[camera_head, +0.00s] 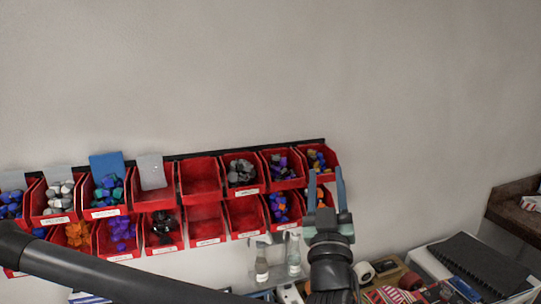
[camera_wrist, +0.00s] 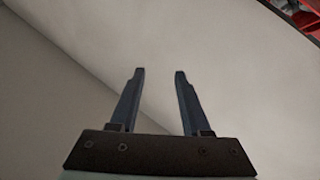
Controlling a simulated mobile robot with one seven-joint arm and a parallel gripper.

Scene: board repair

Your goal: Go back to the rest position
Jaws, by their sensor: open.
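My gripper (camera_head: 326,188) is raised in front of the right end of the red wall bins in the head view, with its fingers pointing up. Its two fingers stand apart with nothing between them. In the wrist view my gripper (camera_wrist: 160,72) is also open and empty, facing a bare pale wall (camera_wrist: 210,45). My arm crosses the lower left of the head view. The gripper hides part of the rightmost bins.
Red bins (camera_head: 201,181) with coloured parts hang in two rows on the wall. Below stand clear bottles (camera_head: 262,262), red-and-white items (camera_head: 392,294) and a white box with a black ridged top (camera_head: 482,262). A brown shelf (camera_head: 515,206) is at right. The upper wall is clear.

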